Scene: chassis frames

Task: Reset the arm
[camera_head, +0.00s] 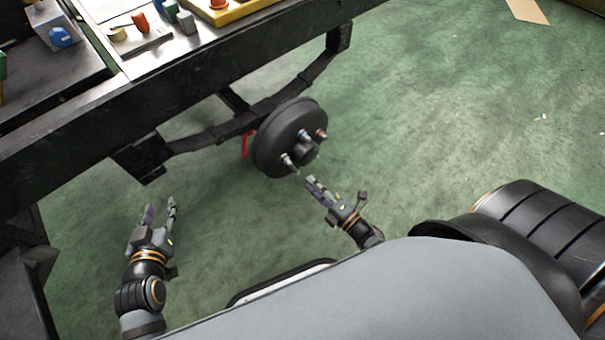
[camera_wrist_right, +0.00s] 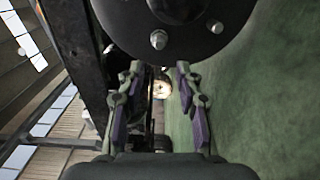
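My left gripper (camera_head: 159,214) is at the lower left of the head view, over the green floor, with its two fingers apart and nothing between them. My right gripper (camera_head: 312,186) is near the middle of the head view, just below and in front of the black wheel hub (camera_head: 285,138). In the right wrist view my right gripper (camera_wrist_right: 157,72) has its fingers apart with a clear gap and holds nothing. The hub fills the top of that view (camera_wrist_right: 205,45), with studs on its face. The fingertips appear close to the hub; I cannot tell whether they touch.
The black chassis frame (camera_head: 215,75) runs diagonally across the upper left. Behind it, a bench carries a grey tray (camera_head: 150,42) with coloured parts and a yellow tray (camera_head: 240,8). A cardboard piece (camera_head: 527,10) lies far right. The green floor (camera_head: 450,110) at right is mostly clear.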

